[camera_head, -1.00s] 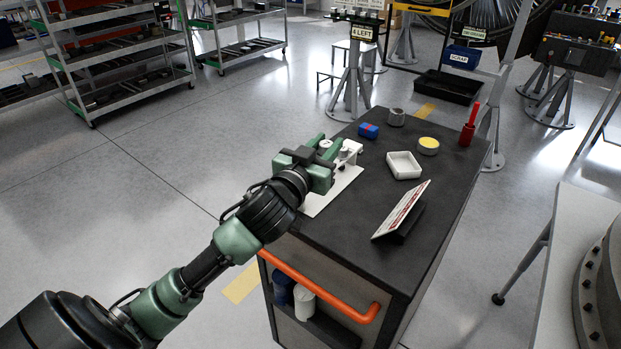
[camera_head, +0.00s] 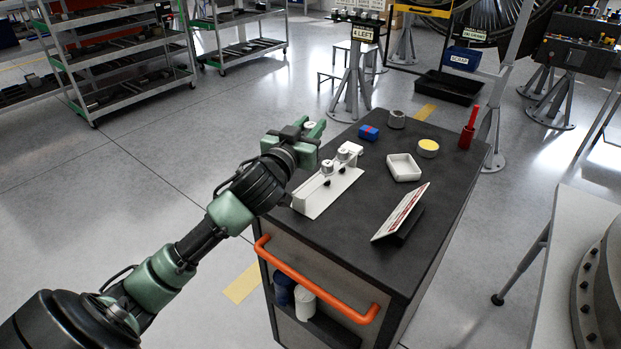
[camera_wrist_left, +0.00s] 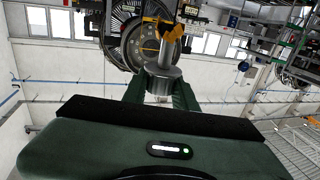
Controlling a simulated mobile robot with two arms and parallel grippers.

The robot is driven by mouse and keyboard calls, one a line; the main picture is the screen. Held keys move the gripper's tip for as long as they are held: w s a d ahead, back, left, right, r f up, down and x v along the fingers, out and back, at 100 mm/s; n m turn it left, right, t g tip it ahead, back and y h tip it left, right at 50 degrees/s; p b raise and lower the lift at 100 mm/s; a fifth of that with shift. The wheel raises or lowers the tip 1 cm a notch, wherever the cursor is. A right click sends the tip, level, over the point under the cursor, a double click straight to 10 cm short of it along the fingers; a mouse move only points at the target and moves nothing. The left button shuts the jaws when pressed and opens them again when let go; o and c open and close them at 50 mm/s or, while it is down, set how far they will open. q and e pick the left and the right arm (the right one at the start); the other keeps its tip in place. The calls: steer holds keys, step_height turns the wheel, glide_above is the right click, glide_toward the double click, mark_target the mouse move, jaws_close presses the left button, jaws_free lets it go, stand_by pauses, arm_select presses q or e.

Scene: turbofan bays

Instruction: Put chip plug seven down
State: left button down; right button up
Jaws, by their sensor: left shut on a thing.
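My left gripper (camera_head: 311,130) is shut on a small plug with a pale round top, which I take as chip plug seven (camera_head: 310,125). It is held up, above and to the left of the white rack (camera_head: 323,204) on the dark cart top. In the left wrist view the plug shows as a grey metal cylinder (camera_wrist_left: 159,82) between the green fingers. Its number cannot be read. The white rack holds small pale plugs (camera_head: 327,168) and dark knobs. My right gripper is not in view.
On the cart (camera_head: 345,245) stand a white tray (camera_head: 404,166), a yellow-topped round tin (camera_head: 428,146), a red-handled tool (camera_head: 469,127), a blue-and-red block (camera_head: 369,132), a grey cup (camera_head: 396,118) and a tilted sign (camera_head: 402,212). Bare cart top lies between rack and sign.

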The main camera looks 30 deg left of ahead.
arm_select(q)
step_height(320, 180, down, 14)
steer(key=shift+f, duration=0.15)
steer(key=shift+f, duration=0.1)
stand_by(0.3)
steer(key=c, duration=1.1)
jaws_free()
steer(key=shift+f, duration=0.1)
